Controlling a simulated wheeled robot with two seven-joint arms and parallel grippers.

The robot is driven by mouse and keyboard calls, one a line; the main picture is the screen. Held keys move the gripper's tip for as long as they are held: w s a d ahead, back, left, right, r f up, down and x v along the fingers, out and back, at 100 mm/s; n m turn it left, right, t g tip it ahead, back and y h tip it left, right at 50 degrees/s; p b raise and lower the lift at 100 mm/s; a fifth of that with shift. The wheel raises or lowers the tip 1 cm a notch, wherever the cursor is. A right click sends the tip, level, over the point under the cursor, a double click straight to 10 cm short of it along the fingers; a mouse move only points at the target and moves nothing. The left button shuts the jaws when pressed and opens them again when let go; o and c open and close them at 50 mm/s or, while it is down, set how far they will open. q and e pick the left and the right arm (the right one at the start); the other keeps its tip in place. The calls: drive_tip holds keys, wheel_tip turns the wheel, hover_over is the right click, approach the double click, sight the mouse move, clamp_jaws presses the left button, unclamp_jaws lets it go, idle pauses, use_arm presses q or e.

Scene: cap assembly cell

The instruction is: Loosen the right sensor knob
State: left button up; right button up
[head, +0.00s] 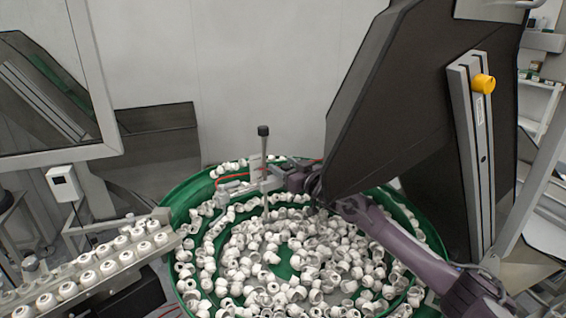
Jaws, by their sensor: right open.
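A thin upright sensor post with a black top (263,131) stands at the far side of the green bowl, with a pale bracket (256,168) on it. My right gripper (272,181) reaches in from the right, over the bowl, with its fingertips pointing left. It is open and close beside the post below its black top. The right sensor knob itself is too small or hidden behind the gripper to make out. I cannot tell whether the fingers touch or surround anything. My left gripper is out of view.
The round green bowl (174,212) is full of white caps. A sloping rail (95,272) with rows of white caps runs in at the left. A large dark panel (400,110) hangs above my right arm, beside a grey bar with a yellow knob (484,84).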

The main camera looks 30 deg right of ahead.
drive_tip(key=shift+w+a+r, duration=0.1)
drive_tip(key=shift+w+a, duration=0.1)
drive_tip(key=shift+w, duration=0.3)
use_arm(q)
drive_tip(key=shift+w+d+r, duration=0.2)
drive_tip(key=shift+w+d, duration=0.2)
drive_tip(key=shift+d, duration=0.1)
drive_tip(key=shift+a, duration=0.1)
